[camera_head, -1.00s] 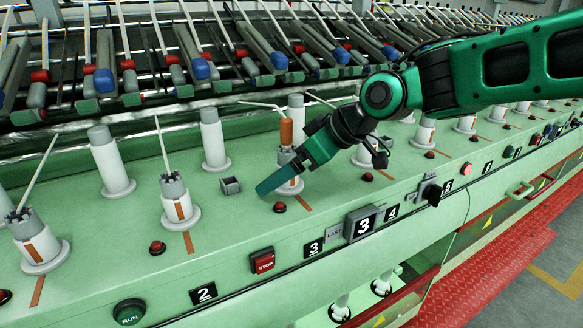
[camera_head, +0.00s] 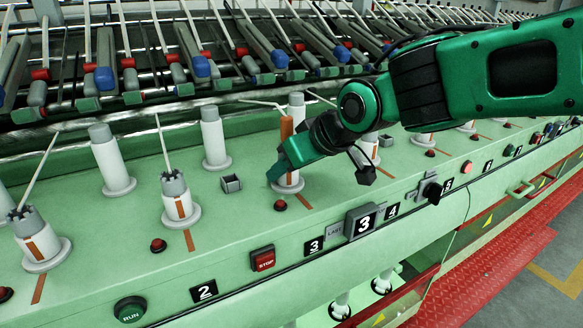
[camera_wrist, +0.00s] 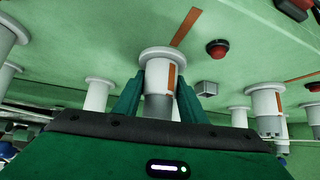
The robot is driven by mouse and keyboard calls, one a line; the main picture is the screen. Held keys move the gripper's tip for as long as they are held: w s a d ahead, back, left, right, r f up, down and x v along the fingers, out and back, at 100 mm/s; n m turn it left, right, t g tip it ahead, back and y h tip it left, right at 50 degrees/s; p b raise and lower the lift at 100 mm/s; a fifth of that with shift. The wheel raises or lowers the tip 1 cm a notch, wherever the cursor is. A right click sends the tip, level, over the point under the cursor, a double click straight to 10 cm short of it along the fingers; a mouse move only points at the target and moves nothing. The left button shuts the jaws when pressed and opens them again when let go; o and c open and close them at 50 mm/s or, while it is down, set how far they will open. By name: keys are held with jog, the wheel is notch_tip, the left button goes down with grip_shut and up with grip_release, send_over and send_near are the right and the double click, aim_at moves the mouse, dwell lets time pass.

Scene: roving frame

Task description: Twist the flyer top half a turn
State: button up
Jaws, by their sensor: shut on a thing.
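The flyer top (camera_wrist: 157,84) is a pale upright cylinder with an orange stripe, seen between my gripper's two green fingers in the wrist view. In the head view its lower collar (camera_head: 291,185) shows below my gripper (camera_head: 280,168), and an orange upright part (camera_head: 287,130) with a thin pale rod shows above.
A neighbouring flyer (camera_head: 177,200) with a grey notched crown stands to the left. A pale bobbin post (camera_head: 214,140) and a small grey box (camera_head: 231,183) stand nearby. A red button (camera_head: 280,205) lies just in front. The STOP button (camera_head: 263,260) is on the front panel.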

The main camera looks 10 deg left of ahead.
jog(key=shift+w+d+r+m+t+h, duration=0.1)
jog(key=shift+w+m+t+h, duration=0.1)
jog(key=shift+m+t+h, duration=0.65)
jog(key=m+t+h, duration=0.1)
jog(key=m+h, duration=0.1)
jog(key=m, duration=0.2)
jog(key=shift+m+h, duration=1.05)
jog(key=shift+m, duration=0.4)
jog(key=o, duration=2.2)
jog(key=shift+s, duration=0.1)
